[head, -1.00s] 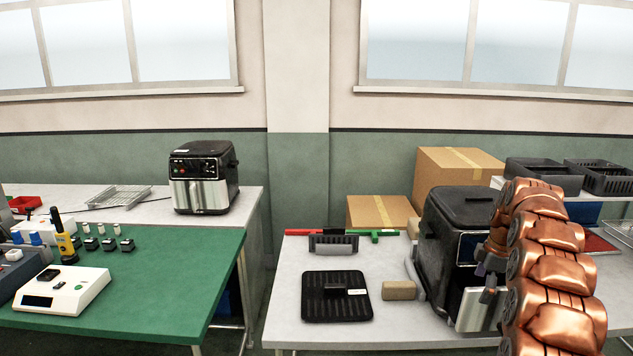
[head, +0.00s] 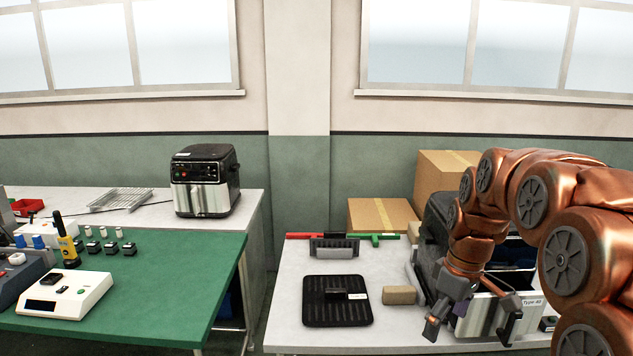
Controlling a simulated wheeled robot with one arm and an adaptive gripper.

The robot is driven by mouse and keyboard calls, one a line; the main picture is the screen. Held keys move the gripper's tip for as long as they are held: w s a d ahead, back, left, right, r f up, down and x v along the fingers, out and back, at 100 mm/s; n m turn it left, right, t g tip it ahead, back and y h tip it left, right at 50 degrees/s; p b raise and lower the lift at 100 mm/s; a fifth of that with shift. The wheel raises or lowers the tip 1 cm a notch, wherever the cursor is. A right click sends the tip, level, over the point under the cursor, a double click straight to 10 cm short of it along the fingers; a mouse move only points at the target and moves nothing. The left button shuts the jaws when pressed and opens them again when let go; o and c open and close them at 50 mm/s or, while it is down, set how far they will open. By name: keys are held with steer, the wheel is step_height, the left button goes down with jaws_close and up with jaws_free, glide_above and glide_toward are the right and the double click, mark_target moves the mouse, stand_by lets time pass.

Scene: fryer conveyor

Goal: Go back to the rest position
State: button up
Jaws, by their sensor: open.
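My copper arm comes in from the right edge and arches over the right end of the grey table. My gripper (head: 470,336) hangs at its end, fingers spread and pointing down, with nothing between them. It is in front of the black and silver air fryer (head: 425,255) on this table. Its silver front panel (head: 474,318) with a white label shows between and behind the fingers. My arm hides much of this fryer, and I cannot tell whether the gripper touches it.
A black ribbed tray (head: 337,312), a tan block (head: 399,295) and a dark handled piece (head: 334,246) lie on the grey table (head: 290,290). Cardboard boxes (head: 380,214) stand behind. A second air fryer (head: 205,180) and a green table (head: 190,290) are left, across a gap.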

steer(key=s+a+f+m+p, duration=0.1)
steer(key=s+a+m, duration=0.2)
steer(key=s, duration=1.1)
steer(key=s+a+f+m+g+h+p, duration=0.1)
steer(key=s+a+f+m, duration=0.1)
steer(key=s, duration=1.2)
steer(key=a+m, duration=0.1)
steer(key=m, duration=0.1)
steer(key=shift+s+m, duration=0.3)
steer(key=shift+s, duration=0.1)
steer(key=shift+a, duration=0.1)
